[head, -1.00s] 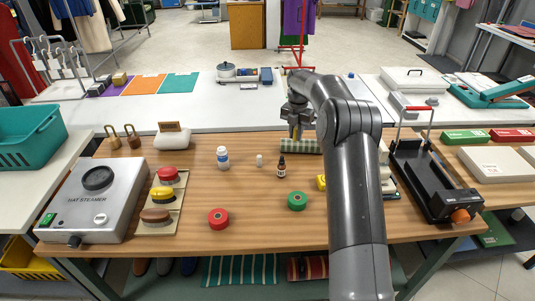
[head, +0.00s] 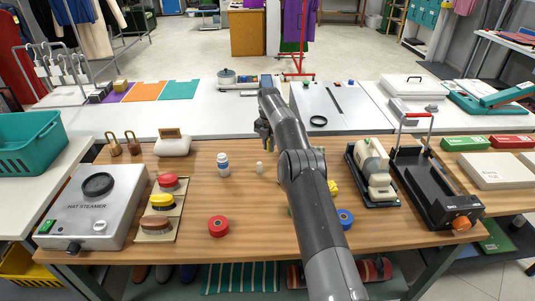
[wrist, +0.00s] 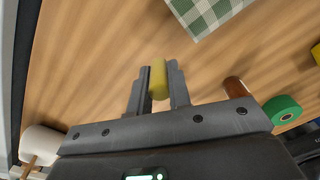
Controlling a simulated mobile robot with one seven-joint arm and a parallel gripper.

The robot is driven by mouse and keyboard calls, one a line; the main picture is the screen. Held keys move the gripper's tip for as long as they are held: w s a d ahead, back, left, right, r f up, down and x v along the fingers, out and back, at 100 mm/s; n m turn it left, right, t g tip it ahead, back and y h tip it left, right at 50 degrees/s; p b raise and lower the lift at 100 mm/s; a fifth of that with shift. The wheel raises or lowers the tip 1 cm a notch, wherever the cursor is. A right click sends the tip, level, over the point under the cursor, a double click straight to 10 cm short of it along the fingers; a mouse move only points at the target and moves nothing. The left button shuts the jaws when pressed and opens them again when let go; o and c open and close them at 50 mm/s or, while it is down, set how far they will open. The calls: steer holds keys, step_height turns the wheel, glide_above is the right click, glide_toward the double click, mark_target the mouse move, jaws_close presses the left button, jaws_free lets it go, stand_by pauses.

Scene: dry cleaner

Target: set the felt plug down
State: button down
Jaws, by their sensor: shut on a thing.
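The felt plug (wrist: 158,80) is a small yellow cylinder. In the wrist view it is between the fingertips of my gripper (wrist: 157,88), which is shut on it, above the wooden table. Whether the plug touches the table cannot be told.
A green-and-white checked cloth (wrist: 205,14), a brown bottle (wrist: 236,88) and a green roll (wrist: 283,110) lie near my gripper. The wood (head: 240,200) in front is clear.

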mark_target(268, 151)
steer(key=shift+w+a+f, duration=0.1)
steer(key=shift+a+f, duration=0.1)
steer(key=shift+a, duration=0.05)
steer(key=shift+f, duration=2)
steer(key=shift+f, duration=0.1)
steer(key=c, duration=1.3)
jaws_free()
steer(key=shift+c, duration=0.2)
step_height(268, 151, up, 8)
steer(key=shift+f, duration=0.1)
